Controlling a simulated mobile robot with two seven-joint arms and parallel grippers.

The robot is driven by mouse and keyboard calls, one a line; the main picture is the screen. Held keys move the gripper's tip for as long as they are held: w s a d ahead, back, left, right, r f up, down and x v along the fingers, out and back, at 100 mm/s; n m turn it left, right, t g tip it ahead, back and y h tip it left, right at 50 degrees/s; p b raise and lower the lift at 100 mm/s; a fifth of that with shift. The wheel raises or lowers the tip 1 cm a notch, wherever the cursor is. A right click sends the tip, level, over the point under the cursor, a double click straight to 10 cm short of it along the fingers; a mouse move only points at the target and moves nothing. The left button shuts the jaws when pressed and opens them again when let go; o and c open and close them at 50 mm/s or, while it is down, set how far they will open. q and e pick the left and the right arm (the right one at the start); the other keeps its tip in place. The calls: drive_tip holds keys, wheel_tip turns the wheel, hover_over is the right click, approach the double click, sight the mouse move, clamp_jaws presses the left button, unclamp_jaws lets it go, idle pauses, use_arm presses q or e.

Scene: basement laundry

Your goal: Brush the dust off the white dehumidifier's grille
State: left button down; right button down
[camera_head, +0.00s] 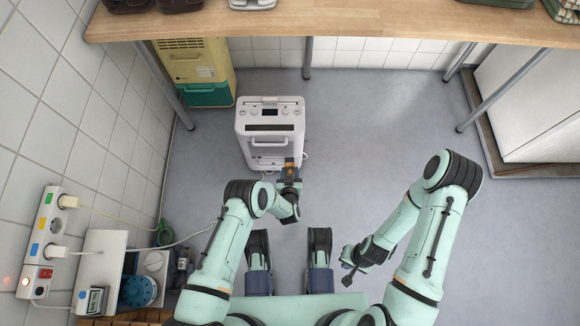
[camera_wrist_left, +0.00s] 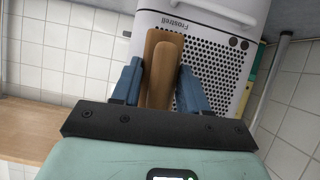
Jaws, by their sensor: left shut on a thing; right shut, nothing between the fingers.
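The white dehumidifier (camera_head: 270,128) stands upright on the floor ahead of my base, with a dark slot and dials on top. In the left wrist view its white front (camera_wrist_left: 178,24) shows a grille (camera_wrist_left: 212,62) of small dark holes. Dust cannot be made out on the visible part. My left gripper (camera_head: 289,176) is shut on a wooden-handled brush (camera_wrist_left: 161,75), held in front of the dehumidifier. The brush hides part of the grille; its bristles are not visible, and contact cannot be told. My right gripper (camera_head: 350,270) is shut and empty, low at the right.
A wooden worktop (camera_head: 350,22) on metal legs spans the back. A yellow and green unit (camera_head: 200,70) stands behind the dehumidifier at left. A power strip (camera_head: 42,240) with plugs and cables is at far left. The floor (camera_head: 390,120) to the right is clear.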

use_arm(q)
drive_tip(key=shift+s, duration=0.1)
drive_tip(key=s+p, duration=0.1)
drive_tip(key=s, duration=0.2)
drive_tip(key=shift+a, duration=0.1)
idle(0.4)
